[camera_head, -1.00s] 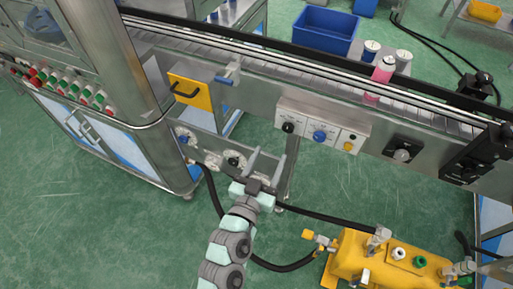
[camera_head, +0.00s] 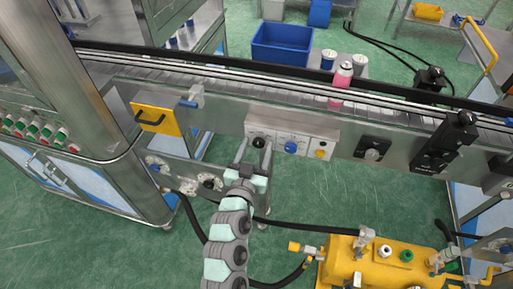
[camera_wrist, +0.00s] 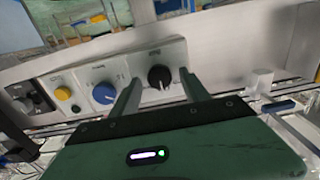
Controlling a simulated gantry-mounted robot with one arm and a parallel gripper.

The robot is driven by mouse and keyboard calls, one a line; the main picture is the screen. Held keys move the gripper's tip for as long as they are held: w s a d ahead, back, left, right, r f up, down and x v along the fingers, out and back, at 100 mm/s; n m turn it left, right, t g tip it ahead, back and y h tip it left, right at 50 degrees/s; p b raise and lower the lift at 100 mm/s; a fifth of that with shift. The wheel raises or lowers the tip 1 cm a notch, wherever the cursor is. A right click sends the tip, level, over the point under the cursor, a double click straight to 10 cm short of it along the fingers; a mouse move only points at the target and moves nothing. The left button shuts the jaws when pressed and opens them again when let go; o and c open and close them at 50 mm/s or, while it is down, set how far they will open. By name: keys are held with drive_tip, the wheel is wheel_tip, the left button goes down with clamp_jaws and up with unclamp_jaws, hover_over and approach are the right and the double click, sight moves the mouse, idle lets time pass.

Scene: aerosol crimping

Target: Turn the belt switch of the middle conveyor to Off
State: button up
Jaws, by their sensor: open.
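A light grey control panel (camera_head: 292,138) sits on the side of the conveyor (camera_head: 225,82) in the head view. It carries a black knob (camera_head: 259,142) at the left, a blue knob (camera_head: 291,146) in the middle and a yellow button (camera_head: 320,153) at the right. My gripper (camera_head: 254,150) is open and empty, its fingers pointing up at the black knob. In the wrist view the black knob (camera_wrist: 160,76) shows between the two fingertips of my gripper (camera_wrist: 160,84). I cannot tell whether they touch it. The panel lettering is too small to read.
A yellow drawer front (camera_head: 156,118) with a black handle is left of the panel. A dark switch plate (camera_head: 372,149) is right of it. A pink can (camera_head: 340,88) stands on the conveyor. A yellow tank (camera_head: 375,264) and black hoses are below, over green floor.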

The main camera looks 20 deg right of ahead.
drive_tip(key=shift+c, duration=0.4)
clamp_jaws()
